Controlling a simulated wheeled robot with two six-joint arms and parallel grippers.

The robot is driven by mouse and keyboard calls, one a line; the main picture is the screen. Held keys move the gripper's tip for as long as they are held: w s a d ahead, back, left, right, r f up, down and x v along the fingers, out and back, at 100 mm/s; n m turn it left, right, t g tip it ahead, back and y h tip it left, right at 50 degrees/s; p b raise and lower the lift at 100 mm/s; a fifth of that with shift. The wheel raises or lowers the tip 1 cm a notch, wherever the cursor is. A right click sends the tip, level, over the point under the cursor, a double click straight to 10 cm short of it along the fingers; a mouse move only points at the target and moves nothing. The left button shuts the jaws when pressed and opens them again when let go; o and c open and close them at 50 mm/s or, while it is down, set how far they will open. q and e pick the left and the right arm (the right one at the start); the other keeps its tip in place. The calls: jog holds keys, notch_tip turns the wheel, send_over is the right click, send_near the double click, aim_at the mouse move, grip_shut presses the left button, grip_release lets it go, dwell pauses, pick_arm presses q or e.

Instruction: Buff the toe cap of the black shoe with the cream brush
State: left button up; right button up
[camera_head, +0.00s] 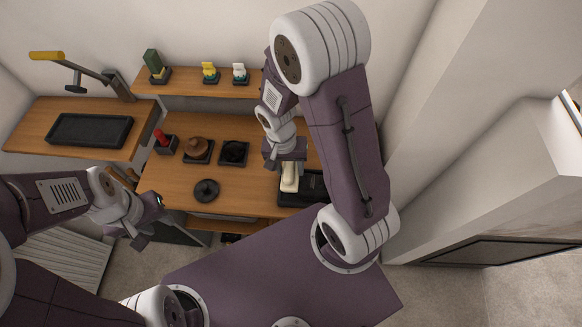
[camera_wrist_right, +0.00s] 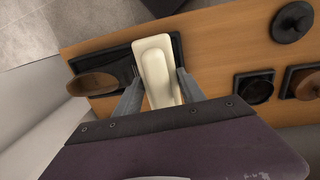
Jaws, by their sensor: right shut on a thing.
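My right gripper (camera_wrist_right: 156,92) is shut on the cream brush (camera_wrist_right: 154,68), with one finger on each side. The cream brush (camera_head: 290,177) is over the near right part of the bench, at a black tray (camera_head: 317,188). I cannot tell whether it touches the tray. My left gripper (camera_head: 148,222) is off the bench's left front corner, away from the brush. Its fingers are too small to read. I cannot make out the black shoe or its toe cap in either view.
A brown oblong thing (camera_wrist_right: 97,84) lies on the black tray beside the brush. A round black lid (camera_head: 206,190), a dark dish (camera_head: 233,153) and a brown knobbed piece (camera_head: 198,148) stand on the bench.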

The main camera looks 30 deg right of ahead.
jog(key=shift+f, duration=0.1)
dwell(0.4)
jog(key=shift+d+f+b, duration=0.1)
jog(key=shift+f+b, duration=0.2)
jog(key=shift+b, duration=0.15)
jog(key=shift+y, duration=0.3)
jog(key=shift+w+d+f+b, duration=0.25)
jog(key=shift+f+b, duration=0.25)
jog(key=shift+f, duration=0.4)
jog(key=shift+w+d+f+b, duration=0.25)
jog(key=shift+f+b, duration=0.3)
jog(key=shift+f, duration=0.35)
jog(key=shift+w+d+f+b, duration=0.15)
jog(key=shift+d+f+b, duration=0.25)
jog(key=shift+f, duration=0.5)
jog(key=shift+a, duration=0.1)
jog(key=shift+f+b, duration=0.95)
jog(key=shift+f, duration=0.05)
jog(key=shift+s+r, duration=0.1)
jog(key=shift+s, duration=0.05)
